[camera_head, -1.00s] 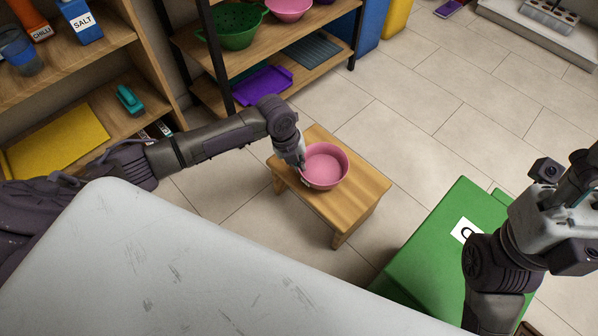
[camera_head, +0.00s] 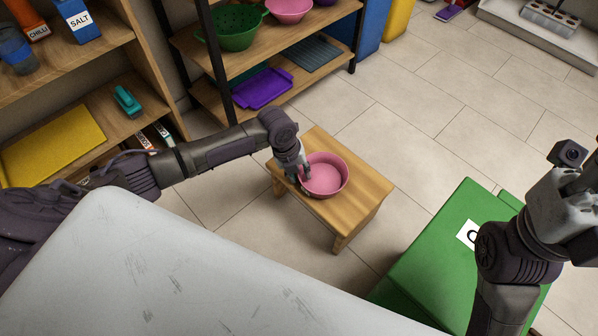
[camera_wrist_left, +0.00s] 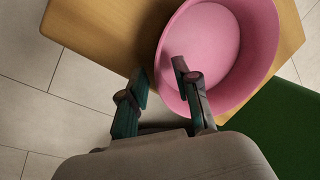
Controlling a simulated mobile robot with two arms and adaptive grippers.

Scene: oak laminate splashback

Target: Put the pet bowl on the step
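The pink pet bowl (camera_head: 327,174) sits upright on the top of the wooden step (camera_head: 358,197), towards its left and middle part. The bowl (camera_wrist_left: 225,45) and the step (camera_wrist_left: 100,28) also show in the left wrist view. My left gripper (camera_head: 300,178) is at the bowl's left rim. In the left wrist view, its fingers (camera_wrist_left: 160,78) stand apart, one inside the bowl and one outside, with a small gap to the outer wall. My right gripper (camera_head: 582,195) is at the right edge, partly cut off, with its fingertips not clear.
A green box (camera_head: 425,262) with a white label stands right of the step. A pale worktop (camera_head: 190,270) fills the lower left. Shelves hold a green colander (camera_head: 235,25) and a purple tray (camera_head: 262,88). Tiled floor (camera_head: 450,110) behind the step is clear.

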